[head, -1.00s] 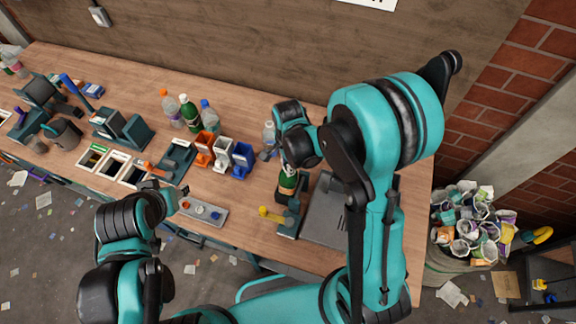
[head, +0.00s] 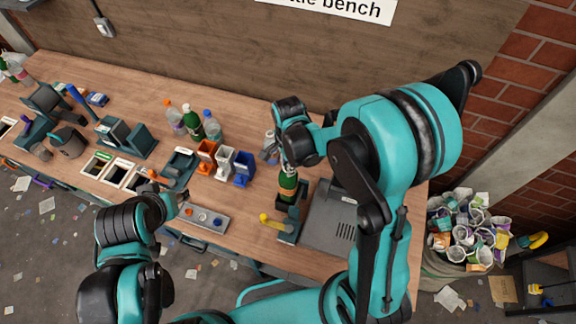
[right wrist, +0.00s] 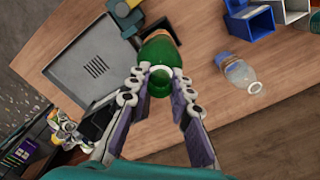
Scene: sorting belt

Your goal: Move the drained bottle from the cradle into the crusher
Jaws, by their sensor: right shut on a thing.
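A green bottle (head: 287,187) with an orange-brown label hangs below my right gripper (head: 290,165), beside a teal device with a yellow lever (head: 285,230). In the right wrist view the fingers (right wrist: 160,82) are shut on the neck end of the green bottle (right wrist: 157,52), and its white mouth ring faces the camera. Part of the teal device (right wrist: 125,15) shows just beyond the bottle; I cannot tell whether they touch. I cannot tell for certain which device is the cradle and which the crusher. My left gripper (head: 182,198) is over the bench's front edge, its opening unclear.
A grey slotted tray (head: 325,215) lies right of the teal device. Orange, white and blue bins (head: 243,168) and several bottles (head: 193,118) are further left. A full sack (head: 465,235) stands right of the bench.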

